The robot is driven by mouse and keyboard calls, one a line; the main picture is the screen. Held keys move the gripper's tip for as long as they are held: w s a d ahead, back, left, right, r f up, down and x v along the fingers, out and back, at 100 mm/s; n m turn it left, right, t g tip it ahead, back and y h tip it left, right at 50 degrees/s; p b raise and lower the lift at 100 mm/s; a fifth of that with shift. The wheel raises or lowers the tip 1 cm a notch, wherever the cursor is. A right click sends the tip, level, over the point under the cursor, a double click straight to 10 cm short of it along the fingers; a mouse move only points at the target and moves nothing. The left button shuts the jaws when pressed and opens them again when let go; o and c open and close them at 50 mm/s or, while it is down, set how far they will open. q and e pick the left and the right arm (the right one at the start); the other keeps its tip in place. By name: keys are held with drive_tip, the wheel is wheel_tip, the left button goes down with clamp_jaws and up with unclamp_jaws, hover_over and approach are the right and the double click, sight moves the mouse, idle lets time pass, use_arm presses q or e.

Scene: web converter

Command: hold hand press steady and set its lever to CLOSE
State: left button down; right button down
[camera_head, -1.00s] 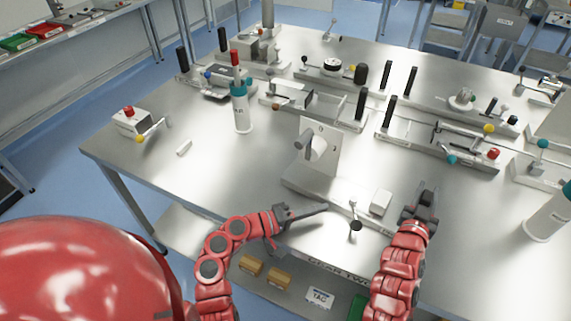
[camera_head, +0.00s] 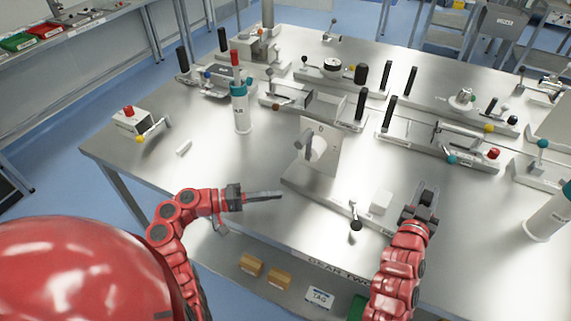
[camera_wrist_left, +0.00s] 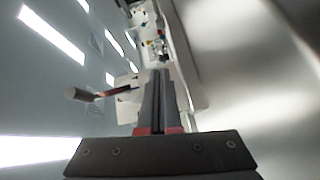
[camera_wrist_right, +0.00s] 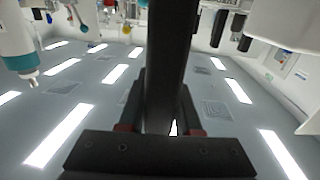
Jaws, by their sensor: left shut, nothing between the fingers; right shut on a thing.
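The device nearest me, which I take to be the hand press, has a metal base (camera_head: 325,195) and an upright plate (camera_head: 322,158) marked with an O and a second, unclear mark. A grey cylindrical lever handle (camera_head: 303,143) is at the plate's left side; a grey cylinder on a rod (camera_wrist_left: 76,93) shows in the left wrist view. My left gripper (camera_head: 280,196) is shut, empty and apart, left of the base. My right gripper (camera_head: 428,190) is shut on a dark bar (camera_wrist_right: 168,50), right of the base; what the bar belongs to is unclear.
A thin rod with a black knob (camera_head: 355,225) and a white block (camera_head: 381,202) are between the base and my right gripper. A white bottle (camera_head: 241,112) stands behind left. Other lever fixtures (camera_head: 440,145) fill the back and right. The table's front left is mostly clear.

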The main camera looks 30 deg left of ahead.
use_arm(q)
drive_tip(key=w+a+n+t+y, duration=0.1)
drive_tip(key=w+a+n+y, duration=0.1)
drive_tip(key=a, duration=0.1)
drive_tip(key=w+a+f+n+t+y, duration=0.1)
drive_tip(key=w+a+n+y, duration=0.1)
drive_tip(key=a, duration=0.2)
drive_tip(key=w+a+n+t+y, duration=0.2)
drive_tip(key=a, duration=0.1)
drive_tip(key=shift+w+a+f, duration=0.2)
drive_tip(key=shift+w, duration=0.2)
use_arm(e)
drive_tip(key=shift+f, duration=0.6)
use_arm(q)
drive_tip(key=shift+w+a+n+t+y, duration=0.3)
drive_tip(key=shift+a+y, duration=0.3)
drive_tip(key=shift+a, duration=0.15)
drive_tip(key=shift+f, duration=0.1)
use_arm(e)
drive_tip(key=shift+w+r, duration=0.1)
drive_tip(key=shift+r, duration=0.4)
use_arm(q)
drive_tip(key=shift+w, duration=0.15)
use_arm(e)
drive_tip(key=c, duration=0.5)
unclamp_jaws()
drive_tip(key=shift+w+r, duration=0.1)
drive_tip(key=shift+r, duration=0.1)
